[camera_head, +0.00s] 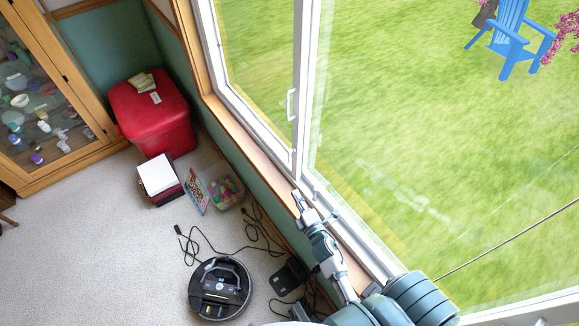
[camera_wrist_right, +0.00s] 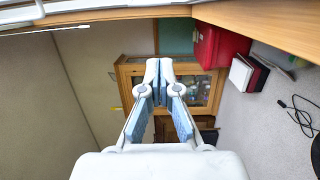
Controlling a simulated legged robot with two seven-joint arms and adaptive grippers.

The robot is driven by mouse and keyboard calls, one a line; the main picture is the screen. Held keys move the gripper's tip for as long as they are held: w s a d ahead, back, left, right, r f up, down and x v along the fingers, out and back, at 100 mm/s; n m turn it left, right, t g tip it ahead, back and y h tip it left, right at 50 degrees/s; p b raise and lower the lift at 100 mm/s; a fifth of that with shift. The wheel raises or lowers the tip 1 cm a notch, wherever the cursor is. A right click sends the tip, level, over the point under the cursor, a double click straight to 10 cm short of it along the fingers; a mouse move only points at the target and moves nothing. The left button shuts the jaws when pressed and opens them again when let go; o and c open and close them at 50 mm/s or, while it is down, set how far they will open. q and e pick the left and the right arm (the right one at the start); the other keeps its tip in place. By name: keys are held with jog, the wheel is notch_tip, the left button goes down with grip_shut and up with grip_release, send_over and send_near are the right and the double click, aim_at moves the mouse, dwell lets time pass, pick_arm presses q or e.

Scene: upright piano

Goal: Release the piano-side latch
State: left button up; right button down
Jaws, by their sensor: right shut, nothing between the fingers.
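The window (camera_head: 297,90) has a white frame and a wooden sill (camera_head: 262,160). A white handle (camera_head: 291,104) is on its middle upright. A small white fitting (camera_head: 292,157) sits low on the frame near the sill; I cannot tell whether it is the latch. My right gripper (camera_head: 298,198) is above the sill, close to the lower window frame, pointing away along it. In the right wrist view its fingers (camera_wrist_right: 159,78) are shut together with nothing between them. The white frame (camera_wrist_right: 60,15) crosses the top left of that view. No piano shows. My left gripper is not in view.
A red ottoman (camera_head: 153,112), a box with white papers (camera_head: 158,175), a clear bin (camera_head: 224,186) and a robot vacuum (camera_head: 219,288) with black cables are on the carpet. A glass cabinet (camera_head: 45,100) stands at left. Carpet (camera_head: 90,260) is clear at lower left.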

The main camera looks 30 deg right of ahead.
send_near(289, 156)
jog(key=w+a+f, duration=0.3)
jog(key=w, duration=0.2)
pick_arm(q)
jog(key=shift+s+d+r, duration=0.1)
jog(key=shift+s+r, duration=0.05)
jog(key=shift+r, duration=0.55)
pick_arm(e)
jog(key=w+d, duration=0.2)
jog(key=shift+w+d+r, duration=0.1)
jog(key=shift+d+r, duration=0.15)
jog(key=shift+r, duration=0.05)
pick_arm(q)
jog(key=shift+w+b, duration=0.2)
jog(key=shift+b, duration=0.15)
